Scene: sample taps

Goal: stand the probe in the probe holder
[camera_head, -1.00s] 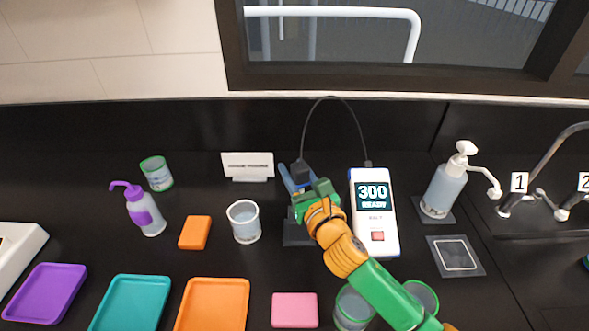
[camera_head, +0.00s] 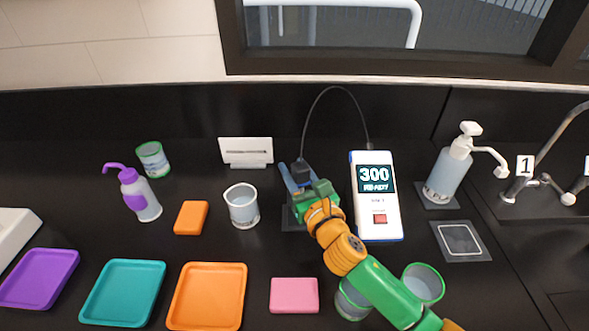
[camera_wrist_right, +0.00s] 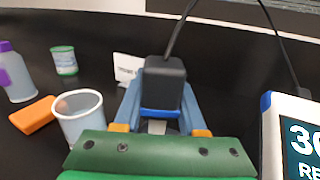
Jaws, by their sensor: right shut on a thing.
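The probe (camera_head: 302,172) is a dark block with a thin black cable arching from its top to the white meter (camera_head: 377,215). It also shows in the right wrist view (camera_wrist_right: 165,84). My right gripper (camera_head: 293,177) is shut on it, with blue-grey fingers on both sides; the gripper shows in the wrist view too (camera_wrist_right: 162,78). A dark base (camera_head: 290,224), which looks like the probe holder, shows partly beneath the gripper. The gripper hides the probe's lower end, so I cannot tell whether it sits in the holder. My left gripper is not in view.
A clear cup (camera_head: 242,207) and an orange block (camera_head: 191,217) stand left of the gripper, with a white sign (camera_head: 245,152) behind. A soap dispenser (camera_head: 447,175) is at the right. Trays and a pink block (camera_head: 294,295) lie in front.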

